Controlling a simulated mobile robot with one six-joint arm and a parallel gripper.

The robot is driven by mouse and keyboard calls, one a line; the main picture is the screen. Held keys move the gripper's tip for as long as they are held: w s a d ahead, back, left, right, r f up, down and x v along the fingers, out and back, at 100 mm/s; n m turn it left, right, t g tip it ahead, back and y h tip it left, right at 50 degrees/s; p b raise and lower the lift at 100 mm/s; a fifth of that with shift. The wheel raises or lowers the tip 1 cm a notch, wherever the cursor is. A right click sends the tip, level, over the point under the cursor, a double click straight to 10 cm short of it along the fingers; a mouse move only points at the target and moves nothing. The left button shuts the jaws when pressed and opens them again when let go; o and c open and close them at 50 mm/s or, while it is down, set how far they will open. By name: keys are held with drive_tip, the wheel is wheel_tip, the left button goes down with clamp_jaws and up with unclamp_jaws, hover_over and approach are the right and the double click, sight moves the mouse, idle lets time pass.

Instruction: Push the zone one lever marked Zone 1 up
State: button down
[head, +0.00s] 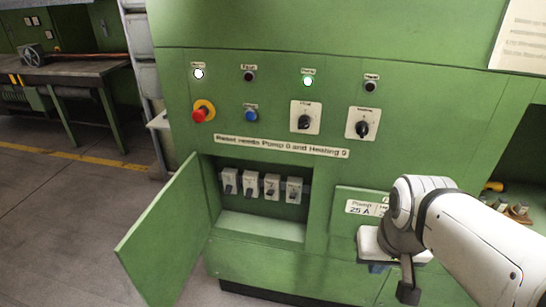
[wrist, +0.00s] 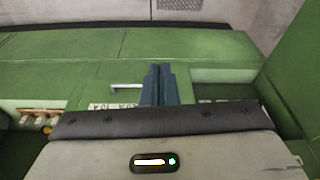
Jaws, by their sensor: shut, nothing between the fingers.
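Several small switch levers on pale plates sit in a row in an open recess (head: 262,228) of the green machine in the head view. From the left they are a first lever (head: 229,182), a second (head: 250,184), a third (head: 271,186) and a fourth (head: 293,190). Their markings are too small to read, so I cannot tell which is Zone 1. My gripper is right of and lower than the recess in the head view, apart from the levers. Its dark fingers (wrist: 159,72) show in the wrist view, together and empty, with the recess (wrist: 225,76) to their right.
The recess door (head: 165,235) hangs open to the left; it also shows at the right of the wrist view (wrist: 288,55). Above are a red stop button (head: 200,113), a blue button (head: 251,115) and two black knobs (head: 304,122). A label plate (head: 358,207) is beside my arm.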

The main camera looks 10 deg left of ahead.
drive_tip(key=w+f+n+h+b, duration=0.6)
drive_tip(key=w+f+n+b, duration=0.35)
drive_tip(key=w, duration=0.25)
drive_tip(key=w+a+f+n+t+h+b, duration=0.2)
drive_tip(key=w+a+f+n+b, duration=0.15)
drive_tip(key=w, duration=0.25)
drive_tip(key=w+a+f+n+t+h+b, duration=0.2)
drive_tip(key=w+a+f+n, duration=0.15)
drive_tip(key=w, duration=0.25)
drive_tip(key=w+a+f+n+t+y+b, duration=0.1)
drive_tip(key=w+a+f+n+t+b, duration=0.3)
drive_tip(key=a, duration=0.4)
drive_tip(key=w+a+f+n+t+y+b, duration=0.1)
drive_tip(key=w+a+f+n+t+b, duration=0.2)
drive_tip(key=a+n, duration=0.45)
drive_tip(key=a+f+n+t+y+b, duration=0.1)
drive_tip(key=a+f+n+t+y, duration=0.1)
drive_tip(key=a, duration=0.7)
drive_tip(key=a+f+n+t+y+b, duration=0.1)
drive_tip(key=a+f+n+t+y, duration=0.2)
drive_tip(key=a+f, duration=0.3)
drive_tip(key=a+n+y, duration=0.1)
drive_tip(key=a, duration=0.3)
drive_tip(key=shift+n, duration=0.4)
drive_tip(key=shift+w, duration=0.15)
